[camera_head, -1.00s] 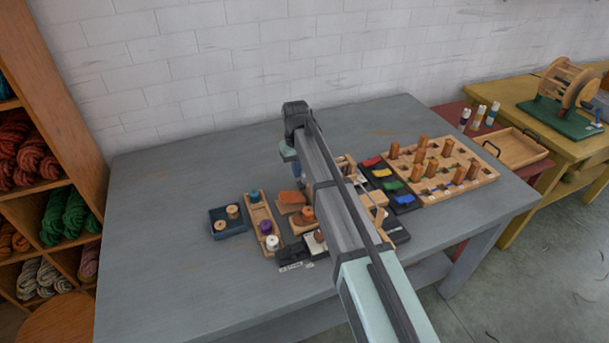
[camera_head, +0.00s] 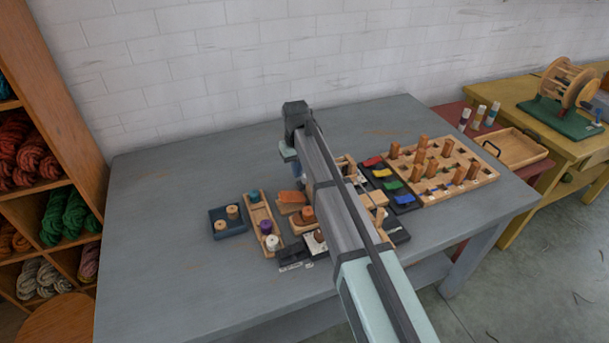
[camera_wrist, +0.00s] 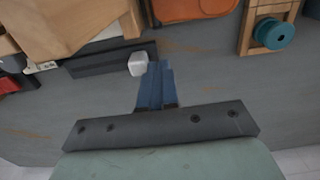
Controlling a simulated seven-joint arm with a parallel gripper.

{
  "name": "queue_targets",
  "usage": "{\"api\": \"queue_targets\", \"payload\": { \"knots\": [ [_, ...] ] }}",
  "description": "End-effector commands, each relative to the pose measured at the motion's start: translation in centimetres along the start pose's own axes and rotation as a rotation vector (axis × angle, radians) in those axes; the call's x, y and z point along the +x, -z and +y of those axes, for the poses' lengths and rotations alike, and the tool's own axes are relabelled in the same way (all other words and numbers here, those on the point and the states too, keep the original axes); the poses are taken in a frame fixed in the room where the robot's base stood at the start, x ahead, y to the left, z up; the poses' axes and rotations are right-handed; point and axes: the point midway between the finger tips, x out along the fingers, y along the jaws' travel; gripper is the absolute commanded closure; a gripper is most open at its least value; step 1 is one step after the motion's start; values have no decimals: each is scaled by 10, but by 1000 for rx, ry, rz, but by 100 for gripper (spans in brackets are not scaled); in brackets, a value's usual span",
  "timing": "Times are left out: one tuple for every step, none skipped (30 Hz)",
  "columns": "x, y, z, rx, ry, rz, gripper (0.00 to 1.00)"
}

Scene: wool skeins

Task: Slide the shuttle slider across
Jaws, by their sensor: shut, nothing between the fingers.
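My gripper is in the wrist view (camera_wrist: 154,68), with its blue fingers shut and empty. A dark rail (camera_wrist: 98,62) lies to the left of the fingertips, with a pale grey block (camera_wrist: 138,64) at its near end; this looks like the shuttle slider. The block is just left of the fingertips, very close; I cannot tell whether they touch. In the head view my arm crosses the middle of the table and hides the rail and block. My fingers are mostly hidden there too, beyond the arm's far end.
A wooden block (camera_wrist: 62,22) stands beside the rail. An orange piece (camera_wrist: 190,8) and a wooden rack with a teal spool (camera_wrist: 273,34) are nearby. A pegboard (camera_head: 438,178) and coloured pieces on a dark tray (camera_head: 404,205) are right of my arm. The table's left side (camera_head: 160,235) is clear.

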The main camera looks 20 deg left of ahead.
Motion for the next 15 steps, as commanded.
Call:
{"api": "queue_targets", "payload": {
  "knots": [
    [0,0,0,0,0,0,100],
    [1,0,0,0,0,0,100],
    [2,0,0,0,0,0,100],
    [2,0,0,0,0,0,100],
    [3,0,0,0,0,0,100],
    [4,0,0,0,0,0,100],
    [5,0,0,0,0,0,100],
    [6,0,0,0,0,0,100],
    [7,0,0,0,0,0,100],
    [8,0,0,0,0,0,100],
    [9,0,0,0,0,0,100],
    [10,0,0,0,0,0,100],
    [11,0,0,0,0,0,100],
    [12,0,0,0,0,0,100],
    [14,0,0,0,0,0,100]
  ]
}}
